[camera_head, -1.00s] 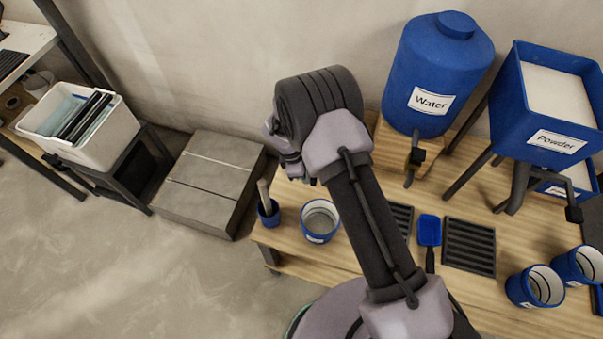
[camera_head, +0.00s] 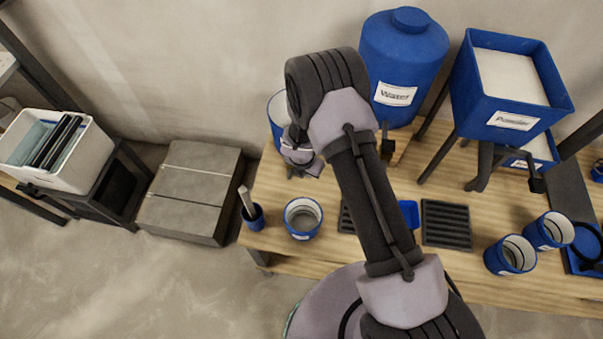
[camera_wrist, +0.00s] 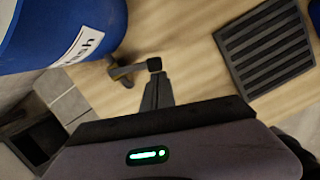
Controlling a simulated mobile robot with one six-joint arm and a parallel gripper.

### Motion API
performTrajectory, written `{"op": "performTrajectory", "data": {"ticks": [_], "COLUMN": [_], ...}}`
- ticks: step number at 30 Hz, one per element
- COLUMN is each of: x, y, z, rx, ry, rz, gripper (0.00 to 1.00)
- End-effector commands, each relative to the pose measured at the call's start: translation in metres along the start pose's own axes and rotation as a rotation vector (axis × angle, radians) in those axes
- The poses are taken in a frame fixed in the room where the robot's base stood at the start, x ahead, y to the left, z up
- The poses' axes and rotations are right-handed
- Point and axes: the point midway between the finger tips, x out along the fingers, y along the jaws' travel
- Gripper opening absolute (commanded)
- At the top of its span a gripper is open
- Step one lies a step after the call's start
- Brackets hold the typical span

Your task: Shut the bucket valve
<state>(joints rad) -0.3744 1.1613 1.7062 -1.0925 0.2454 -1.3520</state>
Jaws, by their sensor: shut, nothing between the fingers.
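The blue wash bucket (camera_head: 276,112) stands at the back of the wooden table, partly hidden behind my arm. It also shows at the upper left of the wrist view (camera_wrist: 40,30), with part of its white label. Its valve (camera_wrist: 124,73) sticks out low on its side, with a dark lever ending in a black knob (camera_wrist: 154,64). My gripper (camera_wrist: 157,76) is shut and empty, its tips just beside the knob; I cannot tell if they touch. In the head view my gripper (camera_head: 303,168) is in front of the bucket and hides the valve.
A blue water tank (camera_head: 402,60) and a powder hopper (camera_head: 510,90) stand at the back right. A small blue bucket (camera_head: 303,217), a cup with a tool (camera_head: 252,215) and a black grate (camera_head: 446,224) are on the table (camera_head: 400,265). Grey slabs (camera_head: 190,190) lie left.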

Motion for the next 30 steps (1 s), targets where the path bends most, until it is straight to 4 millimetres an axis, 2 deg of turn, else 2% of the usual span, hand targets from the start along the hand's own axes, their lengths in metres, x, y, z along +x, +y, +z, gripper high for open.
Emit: {"op": "performTrajectory", "data": {"ticks": [4,30], "x": [-0.001,0.001], "y": [-0.004,0.013], "z": [0.011,0.007], "rx": [-0.113,-0.103], "ry": [0.0,-0.001], "rz": [0.027,0.026], "gripper": [0.0,0.0]}}
